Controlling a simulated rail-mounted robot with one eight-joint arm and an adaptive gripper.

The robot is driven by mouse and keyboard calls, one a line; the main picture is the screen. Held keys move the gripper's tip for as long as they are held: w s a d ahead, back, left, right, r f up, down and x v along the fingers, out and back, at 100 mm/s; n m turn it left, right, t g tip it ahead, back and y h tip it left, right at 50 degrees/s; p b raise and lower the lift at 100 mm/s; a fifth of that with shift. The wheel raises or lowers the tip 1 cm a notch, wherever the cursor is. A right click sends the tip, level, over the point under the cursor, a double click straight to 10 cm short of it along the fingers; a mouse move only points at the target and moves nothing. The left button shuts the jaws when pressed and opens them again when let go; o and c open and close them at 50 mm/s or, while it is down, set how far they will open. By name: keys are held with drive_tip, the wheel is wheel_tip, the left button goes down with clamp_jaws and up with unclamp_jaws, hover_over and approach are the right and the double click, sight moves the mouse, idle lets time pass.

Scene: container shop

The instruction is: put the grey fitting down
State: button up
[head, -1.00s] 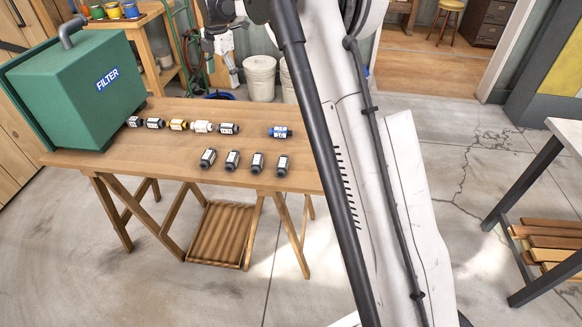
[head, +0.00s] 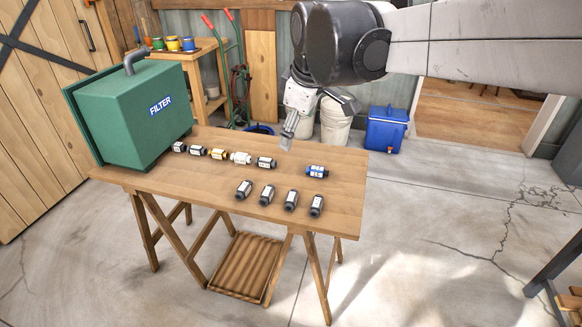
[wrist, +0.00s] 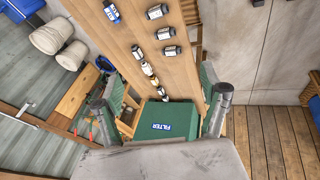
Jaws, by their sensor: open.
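Several dark grey fittings with white labels lie on the wooden table (head: 190,187). One (head: 266,162) ends the back row to the right of a white fitting (head: 241,158), and others, such as this dark fitting (head: 267,195), form a front row. I cannot tell which one is the task's grey fitting. My gripper (head: 287,137) hangs above the table's back edge in the head view. In the wrist view my gripper (wrist: 161,100) has its fingers wide apart with nothing held between them; the table and fittings show beyond.
A green filter box (head: 135,115) stands on the table's left end. A yellow fitting (head: 218,154) and a blue fitting (head: 317,171) also lie there. White buckets (head: 336,122) and a blue cooler (head: 386,130) stand behind.

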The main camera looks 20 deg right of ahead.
drive_tip(key=s+f+m+t, duration=0.1)
drive_tip(key=s+f+m, duration=0.3)
drive_tip(key=s, duration=0.5)
drive_tip(key=s+f+m+t, duration=0.1)
drive_tip(key=s+f+m, duration=0.4)
drive_tip(key=s, duration=0.4)
drive_tip(key=shift+s, duration=0.4)
